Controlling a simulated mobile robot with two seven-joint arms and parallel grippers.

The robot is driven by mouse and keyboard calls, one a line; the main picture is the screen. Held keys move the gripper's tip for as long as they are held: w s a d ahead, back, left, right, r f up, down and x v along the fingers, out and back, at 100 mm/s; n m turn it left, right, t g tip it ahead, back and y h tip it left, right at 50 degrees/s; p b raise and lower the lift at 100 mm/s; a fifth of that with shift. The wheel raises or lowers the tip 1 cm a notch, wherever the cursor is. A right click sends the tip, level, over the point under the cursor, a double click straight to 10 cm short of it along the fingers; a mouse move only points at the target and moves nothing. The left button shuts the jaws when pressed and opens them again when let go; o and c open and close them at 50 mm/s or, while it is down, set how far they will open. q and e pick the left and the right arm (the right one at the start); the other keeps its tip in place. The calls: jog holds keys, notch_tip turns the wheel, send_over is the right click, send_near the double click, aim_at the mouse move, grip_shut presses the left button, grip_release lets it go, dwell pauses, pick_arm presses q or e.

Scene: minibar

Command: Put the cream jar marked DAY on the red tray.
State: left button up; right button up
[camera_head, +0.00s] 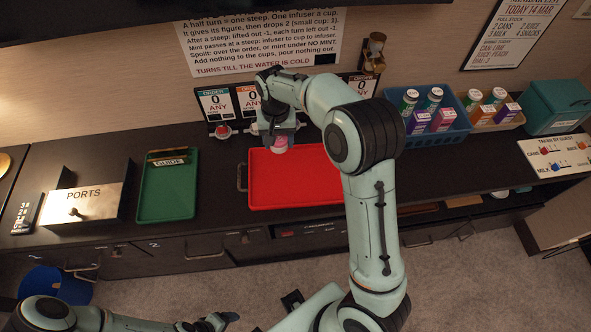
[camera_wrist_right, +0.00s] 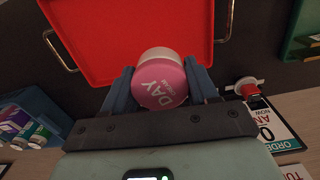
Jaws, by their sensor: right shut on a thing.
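The pink cream jar marked DAY (camera_wrist_right: 158,84) is held between the fingers of my right gripper (camera_wrist_right: 160,88). Its pink lid with the white lettering faces the right wrist camera, and a pale side shows beyond it. In the head view the jar (camera_head: 273,146) is under my right gripper (camera_head: 276,138), at the back edge of the red tray (camera_head: 290,185). I cannot tell whether the jar touches the tray. The tray is otherwise bare where it shows; my right arm hides part of its right side. My left arm is at the lower left, with its gripper (camera_head: 218,321) near the bottom edge.
A green tray (camera_head: 167,192) with a GUIDE piece lies to the left, beside the PORTS box (camera_head: 88,201). A blue crate (camera_head: 430,127) of cans and cartons stands right. A red-topped knob (camera_head: 223,131) and order cards (camera_head: 215,103) are behind the tray.

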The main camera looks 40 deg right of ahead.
jog(key=d+r+m, duration=0.4)
jog(key=d, duration=0.3)
send_over(297, 164)
notch_tip(297, 164, down, 15)
jog(key=shift+d+r, duration=0.1)
jog(key=shift+r, duration=0.05)
jog(key=shift+f, duration=2.55)
pick_arm(q)
jog(key=shift+f, duration=0.1)
pick_arm(e)
jog(key=shift+f+b, duration=0.15)
jog(key=shift+b, duration=0.2)
jog(key=o, duration=1.1)
pick_arm(q)
jog(key=shift+s+f, duration=0.1)
